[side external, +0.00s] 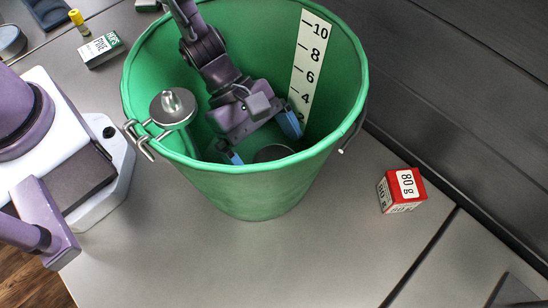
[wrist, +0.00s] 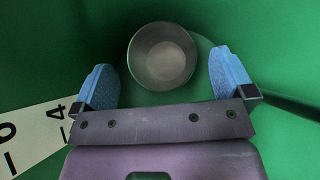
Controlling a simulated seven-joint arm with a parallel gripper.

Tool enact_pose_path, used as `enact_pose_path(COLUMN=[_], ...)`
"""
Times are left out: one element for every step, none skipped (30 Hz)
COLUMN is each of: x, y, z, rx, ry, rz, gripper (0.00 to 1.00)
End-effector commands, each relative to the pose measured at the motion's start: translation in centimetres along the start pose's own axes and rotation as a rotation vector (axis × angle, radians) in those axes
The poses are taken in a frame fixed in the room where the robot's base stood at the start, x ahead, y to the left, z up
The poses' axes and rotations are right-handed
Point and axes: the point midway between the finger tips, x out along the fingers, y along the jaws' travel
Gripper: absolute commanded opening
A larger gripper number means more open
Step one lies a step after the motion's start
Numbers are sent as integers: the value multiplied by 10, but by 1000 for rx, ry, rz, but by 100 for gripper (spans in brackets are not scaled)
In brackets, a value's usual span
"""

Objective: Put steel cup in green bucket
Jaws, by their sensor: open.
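The green bucket (side external: 250,190) stands on the grey worktop, with a white number scale on its inner wall. My gripper (side external: 262,140) is down inside it, jaws open, with its two blue fingertips spread apart. The steel cup (wrist: 162,56) is inside the bucket, seen from above in the wrist view with its round mouth facing up. It lies ahead of and between my open fingers (wrist: 163,85), and no finger is seen touching it. In the side view only a dark part of the cup (side external: 272,153) shows above the bucket's near rim.
A round metal part (side external: 173,108) on clamps sits at the bucket's left rim. A red and white box (side external: 401,190) stands right of the bucket. A green and white box (side external: 101,50) and a yellow-capped bottle (side external: 79,22) stand at the back left. The front worktop is clear.

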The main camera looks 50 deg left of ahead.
Motion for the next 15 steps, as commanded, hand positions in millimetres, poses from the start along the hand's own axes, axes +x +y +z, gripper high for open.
enact_pose_path(x=[-7,-11,-16,-20,-23,-27,-30,-32,-35,-37,-38,-40,-40,-41,-42], y=[0,0,0,0,0,0,0,0,0,0,0,0,-1,-1,-1], z=[10,14,19,22,25,29,32,35,37,39,40,42,42,43,44], rx=[8,6,7,6,6,7,6,6,6,4,5,4,3,2,3], ry=[-5,-4,-5,-5,-5,-4,-4,-4,-4,-4,-3,-2,-2,-1,-1], rz=[3,4,3,2,2,3,2,1,1,0,0,0,-1,-1,-1], gripper=[100,100,100,100,100,100,100,100,100,100,100,100,100,100,100])
